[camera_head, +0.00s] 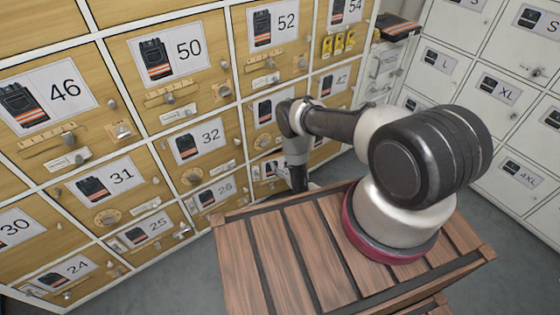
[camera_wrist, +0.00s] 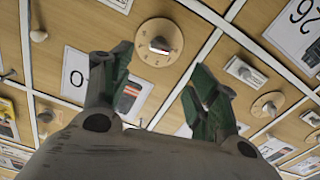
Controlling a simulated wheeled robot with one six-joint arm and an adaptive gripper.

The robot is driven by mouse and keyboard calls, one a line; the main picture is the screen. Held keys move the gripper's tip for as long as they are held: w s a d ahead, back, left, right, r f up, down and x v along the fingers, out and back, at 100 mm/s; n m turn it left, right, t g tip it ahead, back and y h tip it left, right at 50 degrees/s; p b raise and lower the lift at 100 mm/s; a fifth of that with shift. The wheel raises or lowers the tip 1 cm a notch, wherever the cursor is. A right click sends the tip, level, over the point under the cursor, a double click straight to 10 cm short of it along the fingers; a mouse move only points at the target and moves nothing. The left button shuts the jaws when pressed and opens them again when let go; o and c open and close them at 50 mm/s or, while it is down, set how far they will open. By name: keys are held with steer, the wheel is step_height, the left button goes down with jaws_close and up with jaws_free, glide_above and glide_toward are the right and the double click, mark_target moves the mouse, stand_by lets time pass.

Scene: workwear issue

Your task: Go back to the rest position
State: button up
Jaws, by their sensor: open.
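My gripper (camera_wrist: 157,88) shows in the wrist view with its two green-padded fingers spread apart. It is open, with nothing between the fingers. Beyond the fingers are wooden locker doors with a round dial (camera_wrist: 159,43) and a picture label (camera_wrist: 105,82). In the head view my arm reaches from its base towards the lower lockers at the centre, and the gripper itself is hidden behind the arm and the slatted wooden top. I cannot tell whether the fingers touch a door.
Numbered wooden lockers (camera_head: 190,48) with knobs and dials fill the left and centre. White lockers (camera_head: 497,88) with size labels stand at the right. A dark folded item (camera_head: 398,27) lies on top of a unit at the back corner. Grey floor (camera_head: 190,275) shows left of the slatted top.

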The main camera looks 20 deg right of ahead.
steer(key=shift+f, duration=0.1)
steer(key=s+d+f+m+g+h, duration=0.1)
steer(key=s+d+f+g+h, duration=0.2)
steer(key=s+f+g, duration=1)
steer(key=s+d+r+m+g+h, duration=0.1)
steer(key=d+r+g, duration=0.1)
steer(key=r, duration=1.2)
steer(key=d+r+m+g+h, duration=0.1)
steer(key=d+r+g, duration=0.15)
steer(key=r, duration=1.15)
steer(key=s+d+r+m+g+h, duration=0.1)
steer(key=r+g, duration=0.2)
steer(key=r, duration=1.1)
steer(key=s+d+r+t, duration=0.1)
steer(key=s+r, duration=0.5)
steer(key=r, duration=0.6)
steer(key=s+d+r+m+t, duration=0.1)
steer(key=s+r+t, duration=0.3)
steer(key=r, duration=0.8)
steer(key=s+d+r+t, duration=0.1)
steer(key=s+r+t, duration=0.1)
steer(key=s+r, duration=0.6)
step_height(320, 180, up, 4)
steer(key=shift+m+t, duration=0.35)
steer(key=shift+m, duration=0.05)
